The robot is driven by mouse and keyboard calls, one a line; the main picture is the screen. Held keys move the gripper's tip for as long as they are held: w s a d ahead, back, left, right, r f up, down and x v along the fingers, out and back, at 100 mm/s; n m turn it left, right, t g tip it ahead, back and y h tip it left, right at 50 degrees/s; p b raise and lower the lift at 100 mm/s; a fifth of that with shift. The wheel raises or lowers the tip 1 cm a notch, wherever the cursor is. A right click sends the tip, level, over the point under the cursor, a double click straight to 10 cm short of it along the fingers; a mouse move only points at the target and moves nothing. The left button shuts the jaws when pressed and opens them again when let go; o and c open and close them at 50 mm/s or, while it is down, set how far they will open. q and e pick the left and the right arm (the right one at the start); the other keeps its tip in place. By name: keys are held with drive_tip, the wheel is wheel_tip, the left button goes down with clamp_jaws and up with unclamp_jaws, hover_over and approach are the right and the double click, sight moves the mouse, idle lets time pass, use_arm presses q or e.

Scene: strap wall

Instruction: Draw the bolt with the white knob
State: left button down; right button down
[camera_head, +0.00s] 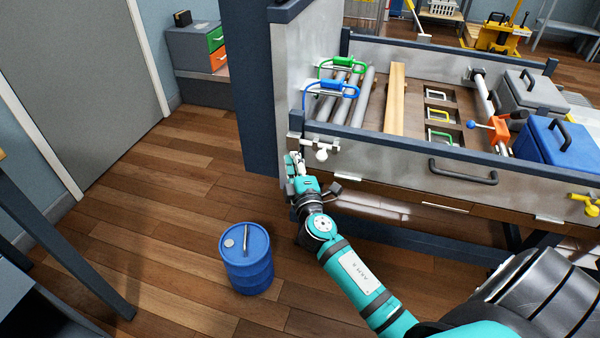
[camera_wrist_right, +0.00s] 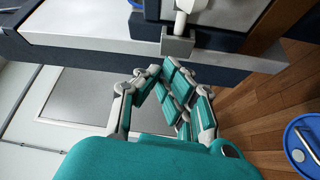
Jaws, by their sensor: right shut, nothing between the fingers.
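The bolt with the white knob (camera_head: 321,154) sits on the left front corner of the grey strap-wall bench (camera_head: 375,150). A white bolt part (camera_wrist_right: 181,22) also shows at the top of the right wrist view, above the fingers. My right gripper (camera_head: 293,162) is just left of the knob and slightly lower, apart from it in the picture. Its fingers (camera_wrist_right: 158,78) are shut with nothing between them. How the gripper stands in depth to the knob is hard to tell. My left gripper is not in view.
A dark blue post (camera_head: 253,90) rises behind the gripper. Blue (camera_head: 340,86) and green (camera_head: 340,66) handles lie above the knob. A yellow-knobbed bolt (camera_head: 585,202) is at the far right.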

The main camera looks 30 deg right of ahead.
sight(323, 154)
drive_tip(key=d, duration=0.4)
drive_tip(key=shift+f, duration=0.35)
drive_tip(key=shift+s, duration=0.1)
drive_tip(key=s+d, duration=0.2)
drive_tip(key=shift+s+d, duration=0.2)
drive_tip(key=shift+s, duration=0.2)
drive_tip(key=shift+s+d, duration=0.25)
drive_tip(key=shift+s, duration=0.05)
